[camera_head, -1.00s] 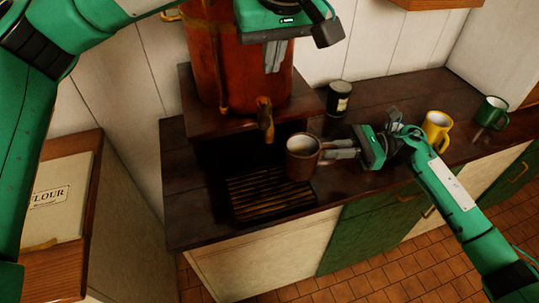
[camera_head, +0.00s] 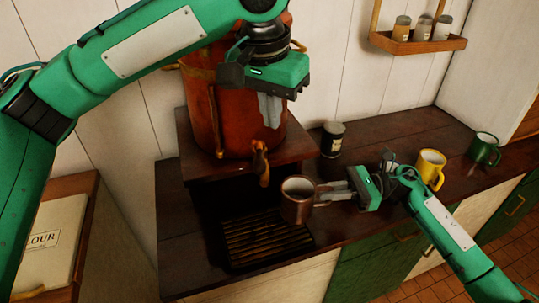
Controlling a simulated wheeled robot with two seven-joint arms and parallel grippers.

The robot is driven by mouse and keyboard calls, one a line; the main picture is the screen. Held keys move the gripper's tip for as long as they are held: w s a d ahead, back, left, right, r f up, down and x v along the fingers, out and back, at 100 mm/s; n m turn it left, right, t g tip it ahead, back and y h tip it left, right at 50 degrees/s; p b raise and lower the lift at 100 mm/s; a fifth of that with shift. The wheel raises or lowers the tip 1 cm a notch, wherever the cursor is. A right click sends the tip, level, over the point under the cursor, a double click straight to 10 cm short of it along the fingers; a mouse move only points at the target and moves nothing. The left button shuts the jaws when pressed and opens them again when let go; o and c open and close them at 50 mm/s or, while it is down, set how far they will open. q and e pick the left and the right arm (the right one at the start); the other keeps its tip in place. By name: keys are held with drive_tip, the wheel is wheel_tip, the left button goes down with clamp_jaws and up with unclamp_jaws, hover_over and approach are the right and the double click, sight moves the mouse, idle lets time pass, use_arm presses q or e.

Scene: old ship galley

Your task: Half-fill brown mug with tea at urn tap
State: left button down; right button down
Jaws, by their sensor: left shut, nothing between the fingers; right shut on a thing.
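The copper urn (camera_head: 228,115) stands on a dark wooden stand, with its tap (camera_head: 261,163) at the front. The brown mug (camera_head: 298,205) is upright, to the right of the tap and lower than it, near the right edge of the drip grate (camera_head: 265,236). My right gripper (camera_head: 325,193) is shut on the brown mug from the right side. The mug's inside looks pale; I cannot make out a tea level. My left gripper (camera_head: 270,110) is shut and empty, fingers pointing down in front of the urn, above the tap.
A dark labelled jar (camera_head: 332,139) stands behind the mug. A yellow mug (camera_head: 430,168) and a green mug (camera_head: 485,149) stand further right on the counter (camera_head: 400,130). A shelf (camera_head: 415,42) with jars hangs at upper right. A flour bin (camera_head: 50,245) is at left.

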sight(260, 156)
use_arm(q)
wheel_tip(260, 156, down, 9)
drive_tip(key=m+g+h, duration=0.1)
drive_tip(key=m+h, duration=0.1)
drive_tip(key=m, duration=0.9)
drive_tip(key=shift+a+g+h, duration=0.15)
drive_tip(key=shift+g+h, duration=0.15)
drive_tip(key=shift+g, duration=0.1)
